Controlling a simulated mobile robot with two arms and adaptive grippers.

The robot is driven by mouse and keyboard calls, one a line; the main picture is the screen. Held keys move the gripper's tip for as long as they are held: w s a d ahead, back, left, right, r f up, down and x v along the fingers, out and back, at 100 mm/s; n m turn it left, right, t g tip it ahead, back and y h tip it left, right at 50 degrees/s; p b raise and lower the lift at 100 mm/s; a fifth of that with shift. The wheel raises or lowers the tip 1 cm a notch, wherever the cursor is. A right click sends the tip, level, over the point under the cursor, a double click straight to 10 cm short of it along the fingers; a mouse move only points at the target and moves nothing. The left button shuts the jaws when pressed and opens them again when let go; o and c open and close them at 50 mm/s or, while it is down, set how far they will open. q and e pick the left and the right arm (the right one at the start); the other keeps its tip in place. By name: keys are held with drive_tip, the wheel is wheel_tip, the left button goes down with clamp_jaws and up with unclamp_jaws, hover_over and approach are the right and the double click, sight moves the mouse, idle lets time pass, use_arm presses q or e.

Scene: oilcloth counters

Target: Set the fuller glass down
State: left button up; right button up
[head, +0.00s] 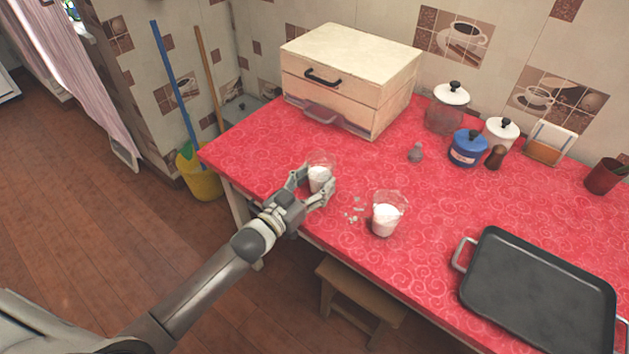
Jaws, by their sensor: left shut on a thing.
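A clear glass with white contents (319,180) is between the fingers of my left gripper (313,187), near the counter's front left edge. The gripper is shut on it and its fingers cover part of the lower side. I cannot tell whether its base touches the counter. A second clear glass with white contents (386,216) stands upright on the red counter, to the right and closer to the front. Both are filled a little over half, and I cannot tell surely which is fuller. My right gripper is out of view.
Small pale bits (354,212) lie between the glasses. A black tray (540,293) lies at the right. A drawer box (348,70), a glass jar (446,110), a blue pot (467,149) and a small grey object (415,153) stand behind. The red cloth (420,265) has bare room.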

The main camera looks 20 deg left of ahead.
use_arm(q)
drive_tip(key=shift+f, duration=0.15)
drive_tip(key=o, duration=1.3)
